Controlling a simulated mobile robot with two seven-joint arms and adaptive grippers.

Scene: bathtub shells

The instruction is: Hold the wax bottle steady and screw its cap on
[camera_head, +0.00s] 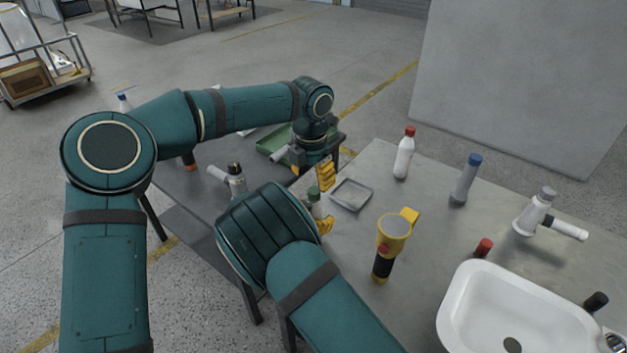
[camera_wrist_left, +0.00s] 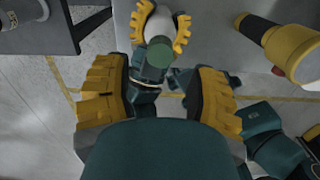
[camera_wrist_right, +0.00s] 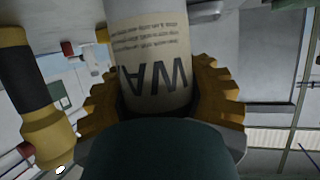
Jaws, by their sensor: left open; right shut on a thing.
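The wax bottle (camera_wrist_right: 150,62) is pale, with dark "WA" lettering on its label in the right wrist view. My right gripper (camera_head: 325,226) is shut around its body. A green cap (camera_head: 314,192) shows at the top of the bottle in the head view; whether it is threaded on cannot be told. My left gripper (camera_head: 326,177) is open, close above the cap, with no visible contact. Much of the bottle is hidden by my right gripper and arm.
A shallow grey tray (camera_head: 351,194) and a yellow-and-black flashlight (camera_head: 394,233) are near the grippers.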

